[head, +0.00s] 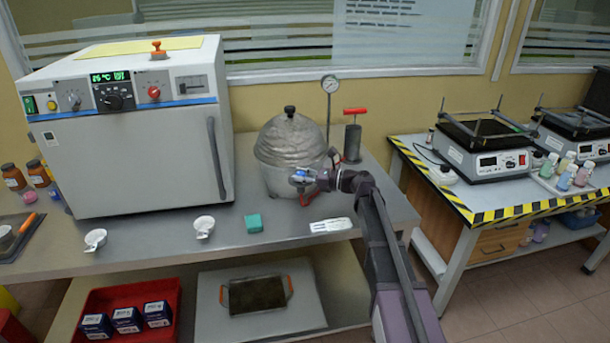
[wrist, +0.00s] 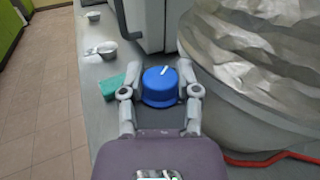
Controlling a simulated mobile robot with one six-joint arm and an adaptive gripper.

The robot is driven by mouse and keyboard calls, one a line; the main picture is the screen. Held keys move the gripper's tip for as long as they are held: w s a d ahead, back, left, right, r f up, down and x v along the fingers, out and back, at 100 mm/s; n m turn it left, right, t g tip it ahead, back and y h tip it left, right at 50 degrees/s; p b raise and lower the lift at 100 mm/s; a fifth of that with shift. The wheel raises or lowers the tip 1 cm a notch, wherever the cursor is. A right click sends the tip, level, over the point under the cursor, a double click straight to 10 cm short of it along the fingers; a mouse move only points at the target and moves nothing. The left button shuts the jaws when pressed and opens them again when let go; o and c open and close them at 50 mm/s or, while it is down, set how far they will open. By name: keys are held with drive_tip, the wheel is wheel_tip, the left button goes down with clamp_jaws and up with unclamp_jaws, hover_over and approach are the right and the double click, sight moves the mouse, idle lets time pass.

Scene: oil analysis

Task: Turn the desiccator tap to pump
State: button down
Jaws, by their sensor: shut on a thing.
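The desiccator (head: 285,143) is a round vessel with a crinkled silver dome and a dark top knob, standing on the grey bench; its side also fills the right of the wrist view (wrist: 255,60). Its tap (wrist: 160,92) is a blue round knob with a white pointer line, which slants toward the upper right in the wrist view. My gripper (wrist: 161,98) is shut on the tap, one finger on each side. In the head view my gripper (head: 303,180) is at the desiccator's front. Labels for the tap's positions cannot be made out.
A pressure gauge (head: 330,86) and a red-handled pump (head: 353,137) stand behind the desiccator. A large white oven (head: 130,150) is to the left.

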drive_tip(key=m+t+h, duration=0.1)
drive_tip(key=m+t, duration=0.1)
drive_tip(key=t, duration=0.2)
drive_tip(key=m+t+h, duration=0.2)
drive_tip(key=m+t, duration=0.1)
drive_tip(key=shift+m+t+h, duration=0.3)
drive_tip(key=shift+t, duration=0.1)
drive_tip(key=m+t+h, duration=0.2)
drive_tip(key=h, duration=0.1)
drive_tip(key=m+t+h, duration=0.3)
drive_tip(key=shift+w+a+m+h, duration=0.1)
drive_tip(key=shift+w+m+h, duration=0.05)
drive_tip(key=shift+m+h, duration=0.15)
drive_tip(key=m+t+h, duration=0.1)
drive_tip(key=m+h, duration=0.1)
drive_tip(key=h, duration=0.2)
drive_tip(key=m+t+h, duration=0.1)
drive_tip(key=m+h, duration=0.2)
drive_tip(key=h, duration=0.1)
drive_tip(key=shift+w, duration=0.1)
drive_tip(key=m+h, duration=0.3)
drive_tip(key=h, duration=0.1)
drive_tip(key=shift+g+h, duration=0.3)
drive_tip(key=shift+f+m+g+h, duration=0.1)
drive_tip(key=shift+m+g+h, duration=0.4)
drive_tip(key=shift+m+h, duration=0.65)
drive_tip(key=shift+h, duration=0.25)
drive_tip(key=c, duration=0.6)
unclamp_jaws()
